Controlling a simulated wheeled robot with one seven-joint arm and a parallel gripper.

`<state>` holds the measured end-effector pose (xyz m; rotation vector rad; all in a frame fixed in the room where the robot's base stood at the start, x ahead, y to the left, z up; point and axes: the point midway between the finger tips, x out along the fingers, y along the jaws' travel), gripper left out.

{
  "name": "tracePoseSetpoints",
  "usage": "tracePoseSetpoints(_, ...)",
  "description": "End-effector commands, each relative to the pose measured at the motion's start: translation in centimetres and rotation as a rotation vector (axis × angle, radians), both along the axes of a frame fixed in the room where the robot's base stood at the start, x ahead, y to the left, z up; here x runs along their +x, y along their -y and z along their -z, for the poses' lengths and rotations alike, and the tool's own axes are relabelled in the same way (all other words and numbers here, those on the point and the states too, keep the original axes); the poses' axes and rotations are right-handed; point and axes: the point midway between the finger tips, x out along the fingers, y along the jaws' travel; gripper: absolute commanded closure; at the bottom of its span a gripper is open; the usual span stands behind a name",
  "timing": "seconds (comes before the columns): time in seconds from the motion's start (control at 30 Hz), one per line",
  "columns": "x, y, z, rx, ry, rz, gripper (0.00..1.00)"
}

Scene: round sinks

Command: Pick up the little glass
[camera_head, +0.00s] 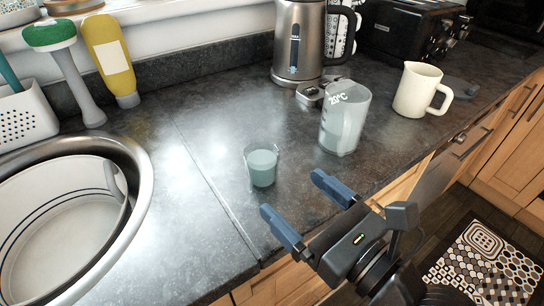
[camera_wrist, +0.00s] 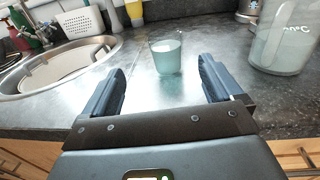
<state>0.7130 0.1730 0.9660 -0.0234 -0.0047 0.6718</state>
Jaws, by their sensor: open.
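The little glass (camera_head: 262,167) is a small clear tumbler with a pale blue-green tint. It stands upright on the dark countertop, right of the sink. In the wrist view the glass (camera_wrist: 167,58) stands beyond the fingertips, roughly in line with the gap between them. My gripper (camera_head: 298,208) is open and empty, with its two blue fingers apart near the counter's front edge. It also shows in the wrist view (camera_wrist: 161,80). The fingers do not touch the glass.
A clear measuring jug (camera_head: 344,120) stands right of the glass, with a cream pitcher (camera_head: 417,90) farther right. A steel kettle (camera_head: 300,45) and black toaster (camera_head: 410,32) stand behind. The round sink (camera_head: 140,165) is at left. Counter around the glass is clear.

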Motion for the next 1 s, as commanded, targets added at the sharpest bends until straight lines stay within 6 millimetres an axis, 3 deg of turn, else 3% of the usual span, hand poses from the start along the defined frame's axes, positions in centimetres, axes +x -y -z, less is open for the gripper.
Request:
tracePoseSetpoints(0.17,1.1,-1.1,-0.3,0.025,-0.014,-0.009,0.08)
tracePoseSetpoints(0.4,4.2,-3.6,-0.2,0.023,-0.013,-0.009,0.08)
tracePoseSetpoints(0.73,6.3,-4.9,0.1,0.021,-0.013,-0.007,0.08)
tracePoseSetpoints(1.0,9.3,-6.7,0.6,0.022,-0.013,-0.007,0.08)
